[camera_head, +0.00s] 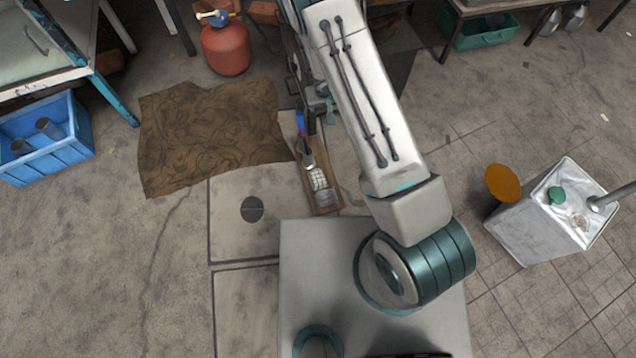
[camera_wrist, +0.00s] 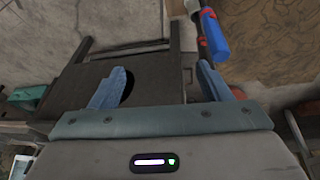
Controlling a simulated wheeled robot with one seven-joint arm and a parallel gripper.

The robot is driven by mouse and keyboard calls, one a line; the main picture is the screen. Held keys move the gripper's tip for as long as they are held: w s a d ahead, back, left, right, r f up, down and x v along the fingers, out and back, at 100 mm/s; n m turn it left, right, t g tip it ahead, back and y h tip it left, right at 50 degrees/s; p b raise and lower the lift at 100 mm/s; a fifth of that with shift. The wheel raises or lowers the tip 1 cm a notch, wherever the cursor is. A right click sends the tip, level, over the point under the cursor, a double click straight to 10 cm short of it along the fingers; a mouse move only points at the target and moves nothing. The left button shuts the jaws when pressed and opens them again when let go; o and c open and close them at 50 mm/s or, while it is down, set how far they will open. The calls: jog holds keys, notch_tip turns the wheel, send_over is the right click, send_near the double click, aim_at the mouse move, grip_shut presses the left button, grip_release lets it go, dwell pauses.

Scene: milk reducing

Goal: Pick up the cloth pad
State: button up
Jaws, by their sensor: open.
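A small white chequered pad (camera_head: 317,179), which looks like the cloth pad, lies in a narrow wooden tray (camera_head: 334,209) on the floor in the head view. A grey item (camera_head: 326,197) lies beside it at the tray's near end. I cannot make out the pad in the wrist view. My gripper (camera_wrist: 162,70) is open, with its two blue fingers wide apart and nothing held between them. Beyond the fingers is a dark, flat-topped piece with a round dark hole (camera_wrist: 128,88).
A blue-and-red handled tool (camera_wrist: 214,34) is close to the right finger. A brown patterned cloth (camera_head: 205,140) is spread on the floor left of the tray. A red gas cylinder (camera_head: 226,47), blue crate (camera_head: 45,140) and silver can (camera_head: 535,235) stand around.

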jog(key=s+a+f+g+b, duration=0.2)
jog(key=s+f, duration=0.2)
jog(key=f, duration=0.8)
jog(key=n+g+b, duration=0.1)
jog(key=g+b, duration=0.1)
jog(key=b, duration=0.3)
send_over(318, 176)
jog(key=f, duration=1.5)
jog(key=shift+d+f, duration=0.25)
jog(key=shift+d, duration=0.15)
jog(key=shift+a+f+b, duration=0.2)
jog(key=shift+f+b, duration=0.6)
jog(key=shift+f, duration=0.8)
jog(key=shift+a+f+b, duration=0.2)
jog(key=shift+f+b, duration=0.6)
jog(key=shift+f, duration=0.75)
jog(key=shift+r, duration=0.1)
jog(key=c, duration=0.9)
jog(key=shift+c, duration=0.2)
